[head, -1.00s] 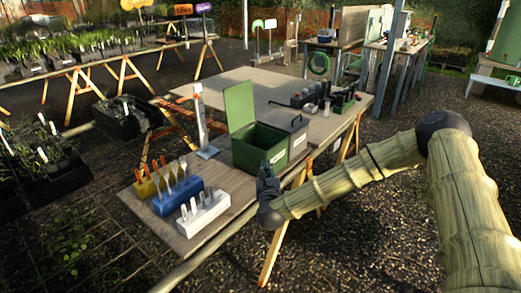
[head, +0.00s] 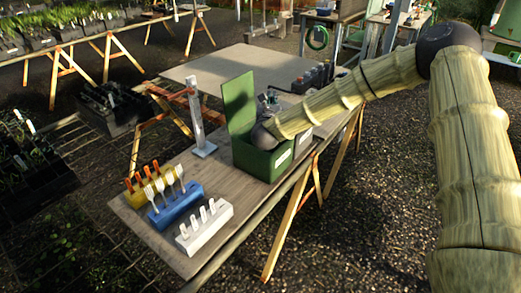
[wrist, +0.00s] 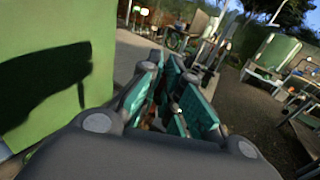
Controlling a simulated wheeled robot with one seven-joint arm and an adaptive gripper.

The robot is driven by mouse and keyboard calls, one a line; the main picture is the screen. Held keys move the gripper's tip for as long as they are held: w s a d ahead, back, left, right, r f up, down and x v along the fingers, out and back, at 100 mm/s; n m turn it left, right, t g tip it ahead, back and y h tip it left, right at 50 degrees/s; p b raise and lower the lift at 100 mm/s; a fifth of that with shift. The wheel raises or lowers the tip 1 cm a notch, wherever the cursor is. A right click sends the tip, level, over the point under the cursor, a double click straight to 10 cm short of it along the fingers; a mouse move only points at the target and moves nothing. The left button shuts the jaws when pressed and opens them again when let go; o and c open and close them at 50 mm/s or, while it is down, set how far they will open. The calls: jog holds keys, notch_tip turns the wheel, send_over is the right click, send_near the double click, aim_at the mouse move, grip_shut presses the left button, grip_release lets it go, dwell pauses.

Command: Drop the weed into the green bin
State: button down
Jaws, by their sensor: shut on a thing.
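The green bin (head: 257,166) stands on the table with its lid (head: 238,103) raised at the back left. My wrist is over the bin's opening, and my gripper (head: 268,101) points away past the lid, partly hidden behind the arm. In the wrist view my gripper (wrist: 172,95) shows its teal finger pads close together. A small brownish bit (wrist: 157,124) shows between them, which seems to be the weed; most of it is hidden. The green lid (wrist: 45,50) fills the left of the wrist view, with my gripper's shadow on it.
A grey bin (head: 305,131) stands right of the green bin, partly behind my arm. Yellow, blue (head: 176,206) and white (head: 204,229) holders stand at the table's near left. A metal post (head: 197,125) stands left of the lid. The far tabletop (head: 225,68) is largely clear.

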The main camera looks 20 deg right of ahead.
jog(key=f, duration=0.2)
jog(key=a+f, duration=0.1)
jog(key=f, duration=0.2)
jog(key=shift+s+a+f+b, duration=0.1)
jog(key=shift+a+f+b, duration=0.1)
jog(key=shift+f+b, duration=0.1)
jog(key=c, duration=2.1)
grip_release()
jog(key=shift+d, duration=0.1)
jog(key=o, duration=0.6)
jog(key=shift+c, duration=0.2)
jog(key=shift+s, duration=0.15)
jog(key=v, duration=1.1)
jog(key=shift+s, duration=0.4)
